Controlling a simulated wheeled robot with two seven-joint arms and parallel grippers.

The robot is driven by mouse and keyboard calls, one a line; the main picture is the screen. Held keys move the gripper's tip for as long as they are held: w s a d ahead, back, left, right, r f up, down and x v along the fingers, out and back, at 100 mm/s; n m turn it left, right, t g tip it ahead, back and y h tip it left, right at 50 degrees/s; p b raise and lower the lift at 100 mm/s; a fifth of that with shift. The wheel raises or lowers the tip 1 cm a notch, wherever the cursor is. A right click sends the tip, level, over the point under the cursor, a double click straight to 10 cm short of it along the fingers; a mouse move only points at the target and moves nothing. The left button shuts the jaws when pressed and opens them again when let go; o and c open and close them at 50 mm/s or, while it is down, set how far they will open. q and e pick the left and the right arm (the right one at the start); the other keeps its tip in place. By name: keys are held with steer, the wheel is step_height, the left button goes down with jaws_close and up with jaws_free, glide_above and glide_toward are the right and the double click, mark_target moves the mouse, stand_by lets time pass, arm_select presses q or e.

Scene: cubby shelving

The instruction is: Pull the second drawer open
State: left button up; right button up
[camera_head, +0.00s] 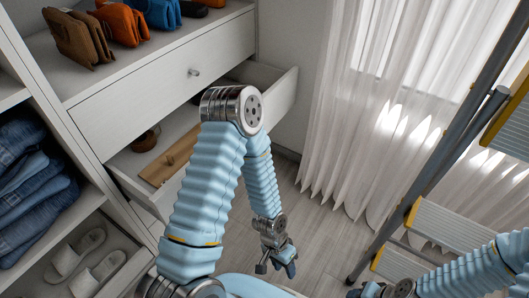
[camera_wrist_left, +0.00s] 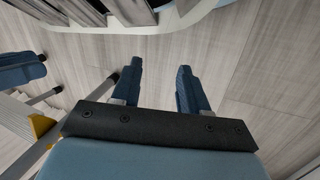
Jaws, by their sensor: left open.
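The upper white drawer (camera_head: 170,75) is shut, with a small round knob (camera_head: 194,71) on its front. Below it, a second drawer (camera_head: 282,98) stands pulled out, and its inside shows. My left arm crosses in front of it and hides its middle and much of its front. My left gripper (camera_head: 277,262) hangs low over the floor, apart from the drawer. In the left wrist view, its two blue fingers (camera_wrist_left: 160,68) are spread with nothing between them. My right gripper (camera_head: 362,291) is at the bottom edge of the head view, partly cut off; its jaws are unclear.
A wooden board (camera_head: 172,158) and a small brown round item (camera_head: 146,138) lie in the pulled-out drawer. Folded jeans (camera_head: 30,180) and slippers (camera_head: 75,250) fill cubbies at left. A stepladder (camera_head: 430,155) stands at right before white curtains (camera_head: 350,130). Some floor is clear.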

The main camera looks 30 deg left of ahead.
arm_select(q)
steer(key=w+a+f+m+g+y+b, duration=0.1)
steer(key=w+a+f+m+g+y, duration=0.15)
steer(key=a+m+y, duration=0.5)
steer(key=w+a+r+m+y, duration=0.3)
steer(key=w+r+m+y, duration=0.2)
steer(key=w+r+m, duration=0.25)
steer(key=w+d+r+m+t+y, duration=0.1)
steer(key=w+r+m+t+y, duration=0.15)
steer(key=w+r+y, duration=0.55)
steer(key=w+d+r+m+t+y, duration=0.1)
steer(key=w+d+r+t, duration=0.15)
steer(key=r, duration=0.85)
steer(key=w+a+b, duration=0.1)
steer(key=a+b, duration=0.1)
steer(key=a, duration=1.2)
steer(key=shift+w, duration=0.35)
arm_select(e)
step_height(320, 180, down, 5)
steer(key=shift+r, duration=0.1)
arm_select(q)
steer(key=shift+a, duration=0.1)
jaws_close()
